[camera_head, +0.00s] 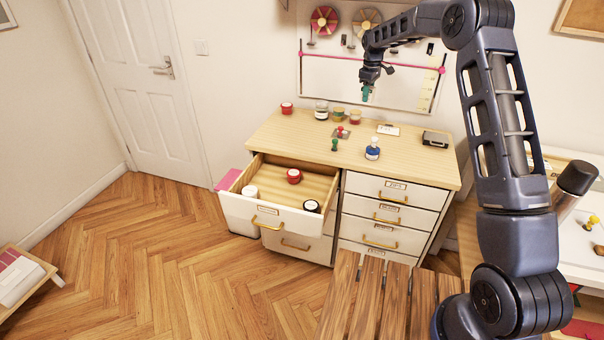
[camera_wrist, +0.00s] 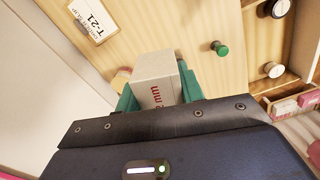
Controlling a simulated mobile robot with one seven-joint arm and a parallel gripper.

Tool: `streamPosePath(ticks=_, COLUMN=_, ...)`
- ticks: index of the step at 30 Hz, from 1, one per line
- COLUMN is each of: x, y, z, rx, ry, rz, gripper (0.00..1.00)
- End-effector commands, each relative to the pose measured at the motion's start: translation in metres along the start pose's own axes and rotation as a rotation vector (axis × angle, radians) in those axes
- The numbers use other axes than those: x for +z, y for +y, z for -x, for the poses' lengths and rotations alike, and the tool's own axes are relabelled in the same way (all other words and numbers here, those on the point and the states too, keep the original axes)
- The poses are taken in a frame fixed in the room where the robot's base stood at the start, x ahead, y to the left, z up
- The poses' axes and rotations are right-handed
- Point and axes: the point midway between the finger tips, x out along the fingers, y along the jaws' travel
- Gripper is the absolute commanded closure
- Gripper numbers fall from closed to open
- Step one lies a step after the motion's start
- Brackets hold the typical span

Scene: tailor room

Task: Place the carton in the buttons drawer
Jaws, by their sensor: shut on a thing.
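My gripper (camera_head: 367,92) is raised above the back of the wooden dresser top in the head view, with its green fingers pointing down. In the wrist view the fingers are shut on a pale grey carton (camera_wrist: 155,80) with red "mm" print on its side. The carton cannot be made out in the head view. The dresser's upper left drawer (camera_head: 268,216) is pulled open, left of and below my gripper. A white jar (camera_head: 250,191), a red jar (camera_head: 294,176) and a dark-topped round container (camera_head: 312,206) are in it. Its label is too small to read.
On the dresser top (camera_head: 300,130) stand several jars along the back, a green spool (camera_head: 334,145), a blue bottle (camera_head: 373,150) and a dark box (camera_head: 436,139). Shut drawers (camera_head: 390,211) are on the right. A slatted wooden surface (camera_head: 375,300) is in front.

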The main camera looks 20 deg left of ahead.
Motion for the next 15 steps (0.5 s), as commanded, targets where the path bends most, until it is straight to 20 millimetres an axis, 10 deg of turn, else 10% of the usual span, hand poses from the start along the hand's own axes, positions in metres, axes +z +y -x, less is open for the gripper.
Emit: streamPosePath(ticks=15, x=-0.097, y=-0.189, z=-0.074, rx=0.000, ry=-0.003, rz=0.138, gripper=0.86)
